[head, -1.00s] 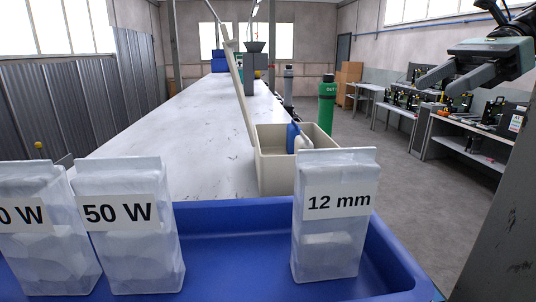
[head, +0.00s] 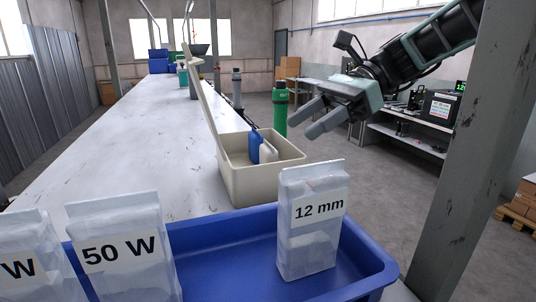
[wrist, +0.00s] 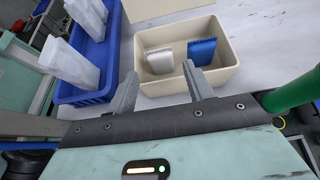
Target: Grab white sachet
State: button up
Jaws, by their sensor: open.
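The white sachet (head: 268,151) stands in the cream box (head: 236,187), beside a blue sachet (head: 255,143). In the wrist view the white sachet (wrist: 160,61) is in the left part of the cream box (wrist: 229,70), and the blue sachet (wrist: 202,50) is to its right. My gripper (head: 298,126) is open and empty, above and to the right of the box in the head view. In the wrist view its fingertips (wrist: 160,70) point toward the box, with the white sachet seen beyond and between them.
A blue tray (head: 365,262) in front holds translucent bags labelled 12 mm (head: 308,240) and 50 W (head: 125,255). The box's lid (head: 203,92) stands open on its left. A green cylinder (head: 280,112) stands behind the box. A grey post (head: 455,190) is at right.

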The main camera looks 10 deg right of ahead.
aim_at(274, 146)
jog(key=p+x, duration=0.2)
jog(key=x, duration=0.3)
jog(key=shift+s+a+p, duration=0.15)
jog(key=shift+a+p, duration=0.05)
jog(key=shift+p, duration=0.1)
jog(key=shift+a+f, duration=0.3)
jog(key=shift+f, duration=0.05)
jog(key=c, duration=0.7)
